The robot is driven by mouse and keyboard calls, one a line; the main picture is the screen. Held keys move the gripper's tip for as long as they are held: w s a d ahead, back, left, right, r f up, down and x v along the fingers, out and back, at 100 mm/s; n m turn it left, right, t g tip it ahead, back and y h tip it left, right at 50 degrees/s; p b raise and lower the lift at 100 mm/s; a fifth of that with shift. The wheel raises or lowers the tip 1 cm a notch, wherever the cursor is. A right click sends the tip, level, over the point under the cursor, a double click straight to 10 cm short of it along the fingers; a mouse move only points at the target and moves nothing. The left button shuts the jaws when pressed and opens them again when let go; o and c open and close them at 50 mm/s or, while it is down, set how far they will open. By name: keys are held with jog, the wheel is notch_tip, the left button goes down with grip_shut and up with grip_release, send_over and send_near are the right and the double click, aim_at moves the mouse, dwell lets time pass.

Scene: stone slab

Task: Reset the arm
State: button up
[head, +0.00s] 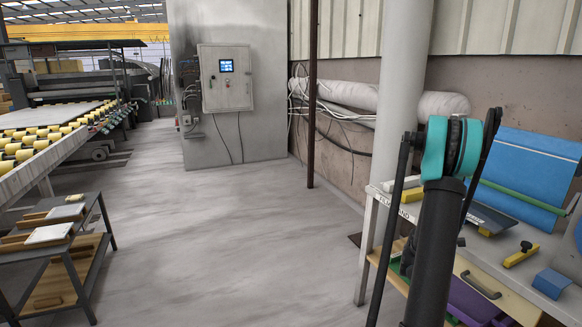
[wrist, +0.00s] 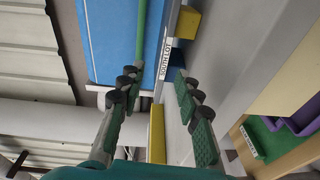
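My arm, with a dark link and a teal joint (head: 452,148), stands raised at the right of the head view, in front of the workbench (head: 372,225). My gripper (wrist: 156,82) shows in the wrist view with its two green-padded fingers spread apart. Nothing is held between them. Behind the fingers lie a blue panel (wrist: 108,35) with a green strip and the labelled bench edge (wrist: 167,50). I cannot make out the gripper's fingers clearly in the head view.
The bench carries a yellow-and-black tool (head: 521,256) and a blue block (head: 551,283). A low cart (head: 60,245) with trays stands at left, near a roller conveyor (head: 40,150). A grey control cabinet (head: 227,90) is at the back. The middle floor is clear.

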jog(key=s+a+f+m+g+y, duration=0.1)
jog(key=s+a+f+y, duration=0.1)
jog(key=s+a+y, duration=0.3)
jog(key=s+a+f+m+g+y, duration=0.2)
jog(key=s+a+y, duration=0.3)
jog(key=s+a, duration=0.8)
jog(key=s+a+f+m+g+y, duration=0.1)
jog(key=s+a+y, duration=0.4)
jog(key=a, duration=1.9)
jog(key=s+f+m, duration=0.1)
jog(key=s+f, duration=0.1)
jog(key=s, duration=0.3)
jog(key=shift+a+f+g, duration=0.15)
jog(key=shift+f+g, duration=0.15)
jog(key=shift+s, duration=0.1)
